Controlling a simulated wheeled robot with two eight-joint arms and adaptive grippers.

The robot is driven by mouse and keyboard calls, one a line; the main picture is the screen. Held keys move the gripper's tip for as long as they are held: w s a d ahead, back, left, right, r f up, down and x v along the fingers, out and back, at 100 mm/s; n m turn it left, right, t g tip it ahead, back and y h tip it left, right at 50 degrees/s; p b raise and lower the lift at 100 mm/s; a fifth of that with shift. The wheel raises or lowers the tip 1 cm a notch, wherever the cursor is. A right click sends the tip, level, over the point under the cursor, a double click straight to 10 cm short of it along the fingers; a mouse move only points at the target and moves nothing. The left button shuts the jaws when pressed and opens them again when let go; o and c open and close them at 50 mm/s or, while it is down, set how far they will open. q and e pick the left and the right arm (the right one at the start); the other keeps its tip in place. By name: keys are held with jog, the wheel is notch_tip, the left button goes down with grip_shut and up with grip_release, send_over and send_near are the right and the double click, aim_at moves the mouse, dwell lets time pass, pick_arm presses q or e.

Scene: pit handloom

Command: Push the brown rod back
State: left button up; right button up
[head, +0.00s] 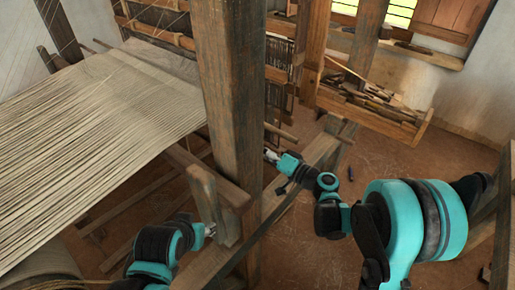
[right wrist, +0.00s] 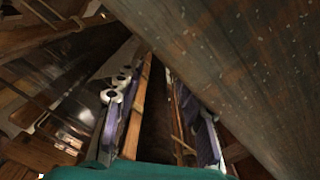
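A brown rod (head: 281,132) sticks out to the right from behind the thick upright post (head: 230,90) in the head view. My right gripper (head: 270,156) is just below it, close to the post's right side, and I cannot tell if they touch. In the right wrist view my right gripper (right wrist: 158,115) has its two fingers apart, with brown wooden strips showing in the gap. None is clearly clamped. My left gripper (head: 211,229) is at the lower left, beside a short wooden upright (head: 222,205). Its fingertips are too small and covered to read.
Pale warp threads (head: 100,120) stretch across the left. A long beam (head: 310,165) runs diagonally beneath my right forearm. A wooden tray of sticks (head: 370,105) stands at the back right. Open floor (head: 400,155) lies between the tray and my right arm.

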jog(key=shift+d, duration=0.1)
jog(key=v, duration=1.2)
